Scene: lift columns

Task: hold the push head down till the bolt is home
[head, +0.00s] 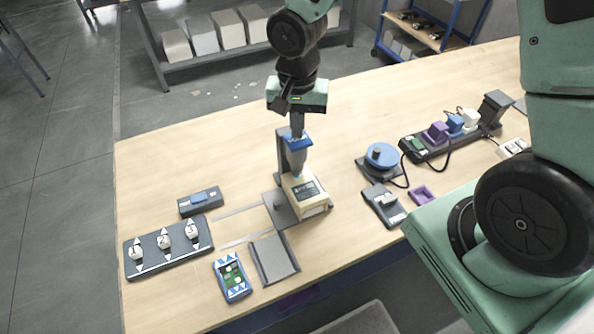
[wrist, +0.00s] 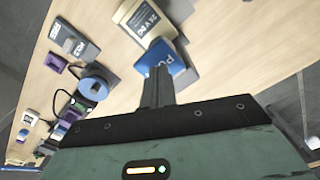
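The push head (head: 298,143) is a blue block on a dark upright post, at the middle of the table. In the wrist view the blue push head (wrist: 168,64) carries white lettering. A pale stem runs below it to a cream unit (head: 309,198), which has a dark label and stands on a grey base plate (head: 280,212). My gripper (head: 297,130) points down over the push head, its fingers together. In the wrist view the fingertips (wrist: 158,72) meet the edge of the blue head; whether they press on it I cannot tell. I cannot make out the bolt.
A dark panel with several white knobs (head: 164,242) and a small green-faced device (head: 232,277) lie to the left. A blue round-topped device (head: 381,156), a purple frame (head: 422,195) and a strip with plugs (head: 437,137) stand to the right. The table's back left is clear.

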